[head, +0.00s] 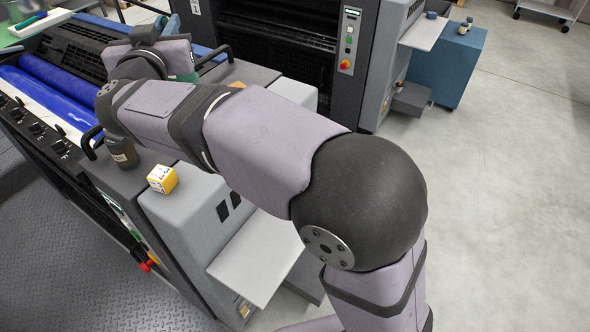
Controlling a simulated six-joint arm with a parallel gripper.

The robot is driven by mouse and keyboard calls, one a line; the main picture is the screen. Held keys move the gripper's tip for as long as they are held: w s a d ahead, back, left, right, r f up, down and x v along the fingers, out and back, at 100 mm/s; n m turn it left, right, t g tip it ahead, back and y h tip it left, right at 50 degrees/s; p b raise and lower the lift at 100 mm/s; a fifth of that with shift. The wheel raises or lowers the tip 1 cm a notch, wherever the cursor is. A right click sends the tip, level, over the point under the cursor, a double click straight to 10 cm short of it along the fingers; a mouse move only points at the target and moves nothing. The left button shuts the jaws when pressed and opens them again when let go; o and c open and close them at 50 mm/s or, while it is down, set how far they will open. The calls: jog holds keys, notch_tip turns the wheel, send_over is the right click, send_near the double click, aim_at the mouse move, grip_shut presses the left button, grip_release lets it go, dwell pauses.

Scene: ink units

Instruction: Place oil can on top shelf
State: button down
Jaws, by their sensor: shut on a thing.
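My arm reaches from the lower right to the upper left over the printing machine. Its jaws are hidden behind the wrist and forearm, so my gripper and anything in it do not show clearly. A small teal-green patch (187,77) shows just under the wrist; I cannot tell what it belongs to. No oil can is clearly recognisable. A dark jar with a pale label (122,153) stands on the near machine's top, below my forearm. I cannot identify the top shelf.
A yellow and white box (162,179) sits on the near machine's grey housing, beside the dark jar. A pale side shelf (255,262) juts out below. Blue rollers (58,90) lie at left. A blue cabinet (445,68) with small jars stands at back right. The right floor is clear.

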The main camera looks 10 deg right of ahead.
jog(key=s+d+f+m+g+h+b, duration=0.35)
jog(key=s+d+h, duration=0.2)
jog(key=s, duration=0.35)
jog(key=s+d+f+m+g+h+b, duration=0.2)
jog(key=s+d+m+h+b, duration=0.3)
jog(key=s, duration=0.4)
notch_tip(320, 180, down, 37)
jog(key=d, duration=0.1)
jog(key=shift+n, duration=0.45)
jog(key=shift+f+t, duration=0.25)
jog(key=c, duration=1.8)
grip_release()
jog(key=b+v, duration=0.2)
jog(key=v, duration=1)
jog(key=shift+r, duration=0.15)
